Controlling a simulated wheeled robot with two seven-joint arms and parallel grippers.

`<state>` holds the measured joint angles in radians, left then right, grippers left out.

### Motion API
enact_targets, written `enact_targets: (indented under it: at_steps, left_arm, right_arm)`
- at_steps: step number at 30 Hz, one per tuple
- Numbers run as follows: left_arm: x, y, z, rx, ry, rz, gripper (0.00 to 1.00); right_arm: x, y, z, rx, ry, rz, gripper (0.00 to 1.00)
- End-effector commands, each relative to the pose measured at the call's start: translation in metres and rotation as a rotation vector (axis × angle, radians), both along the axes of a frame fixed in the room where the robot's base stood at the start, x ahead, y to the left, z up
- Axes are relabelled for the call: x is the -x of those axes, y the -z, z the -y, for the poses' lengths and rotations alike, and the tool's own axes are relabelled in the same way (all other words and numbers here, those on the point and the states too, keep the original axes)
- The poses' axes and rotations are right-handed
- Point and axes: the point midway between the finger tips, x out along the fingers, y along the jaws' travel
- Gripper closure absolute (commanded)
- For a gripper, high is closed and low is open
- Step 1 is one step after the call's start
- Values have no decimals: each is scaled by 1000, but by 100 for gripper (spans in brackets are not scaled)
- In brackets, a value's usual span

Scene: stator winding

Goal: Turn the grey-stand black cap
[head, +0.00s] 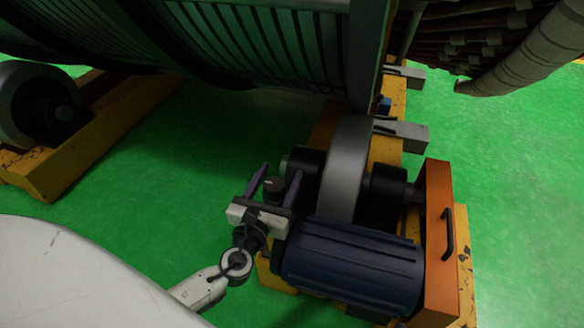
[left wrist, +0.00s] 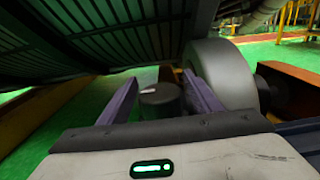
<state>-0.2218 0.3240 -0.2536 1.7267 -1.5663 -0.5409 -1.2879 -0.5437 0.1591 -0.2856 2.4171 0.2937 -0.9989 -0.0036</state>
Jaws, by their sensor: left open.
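The black cap (head: 272,186) is a small dark round piece beside the roller's left end. In the left wrist view, the black cap (left wrist: 159,98) shows as a short dark cylinder with a small pale mark on its top. My left gripper (head: 281,170) is open, with its two purple fingers on either side of the cap. The left wrist view shows the left gripper (left wrist: 159,78) with visible gaps between the fingers and the cap. The grey stand below the cap cannot be made out. My right gripper is not in view.
A large grey roller wheel (head: 346,165) stands close to the right of the fingers. A blue motor (head: 353,262) lies just below it, beside an orange plate (head: 437,230). The big ribbed stator (head: 250,35) hangs over the back. Green floor (head: 160,165) is clear to the left.

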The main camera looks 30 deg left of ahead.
Motion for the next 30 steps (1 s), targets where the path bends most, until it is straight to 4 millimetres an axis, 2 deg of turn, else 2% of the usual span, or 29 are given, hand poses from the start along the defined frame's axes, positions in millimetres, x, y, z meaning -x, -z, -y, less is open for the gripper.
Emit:
enact_targets:
  at_steps: [11, 18, 30]
  left_arm:
    - [-3, 0, -5, 1, -5, -1, 43]
    - [-3, 0, -5, 1, -5, -1, 83]
    - [-3, 2, -3, -3, 76, -2, 83]
  right_arm:
    - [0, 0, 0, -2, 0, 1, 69]
    - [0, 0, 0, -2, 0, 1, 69]
    - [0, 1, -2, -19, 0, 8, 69]
